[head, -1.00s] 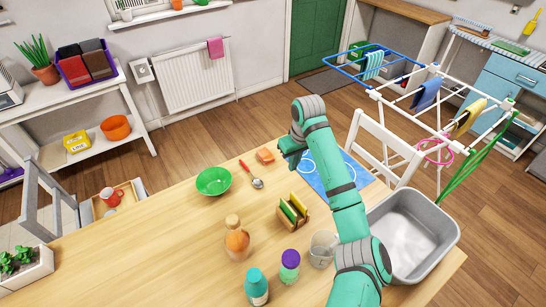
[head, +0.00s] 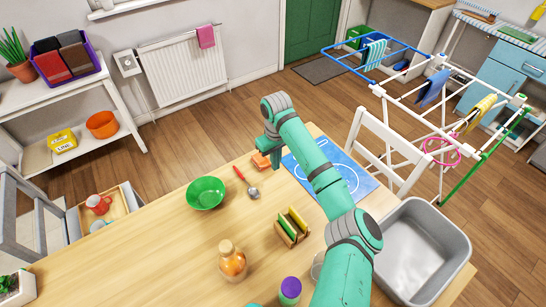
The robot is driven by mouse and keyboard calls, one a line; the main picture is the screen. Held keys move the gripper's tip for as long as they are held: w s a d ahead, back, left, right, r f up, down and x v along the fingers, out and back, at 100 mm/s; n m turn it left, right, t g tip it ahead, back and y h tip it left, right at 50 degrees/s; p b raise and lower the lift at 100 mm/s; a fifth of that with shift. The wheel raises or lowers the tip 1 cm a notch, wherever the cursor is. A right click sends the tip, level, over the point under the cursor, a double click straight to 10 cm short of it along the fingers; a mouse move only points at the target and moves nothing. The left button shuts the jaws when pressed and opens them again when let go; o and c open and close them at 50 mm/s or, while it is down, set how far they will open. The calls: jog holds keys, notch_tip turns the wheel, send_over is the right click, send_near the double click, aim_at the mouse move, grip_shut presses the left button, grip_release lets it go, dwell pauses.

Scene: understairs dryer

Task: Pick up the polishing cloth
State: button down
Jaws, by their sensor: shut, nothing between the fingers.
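A small orange folded piece (head: 260,161), perhaps the polishing cloth, lies on the far edge of the wooden table (head: 180,248). I cannot tell for certain that it is cloth. My gripper (head: 274,164) is shut and empty, pointing down just right of the orange piece. My arm partly hides the fingers, and I cannot tell whether they touch it. Other cloths hang farther off: a pink one (head: 206,37) on the radiator, and a striped one (head: 374,54), a blue one (head: 432,89) and a yellow one (head: 480,114) on the drying rack.
A blue mat (head: 366,181) lies under my arm. A grey basin (head: 424,250) is at right, a white chair (head: 385,150) beyond.

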aim_at(261, 161)
notch_tip(261, 161, down, 6)
jog(key=shift+a+f, duration=0.15)
jog(key=shift+f, duration=0.05)
jog(key=shift+w+a+r, duration=0.15)
jog(key=shift+w+a, duration=0.55)
jog(key=shift+w, duration=0.3)
jog(key=shift+w+a, duration=0.4)
jog(key=shift+w, duration=0.25)
jog(key=shift+w, duration=0.1)
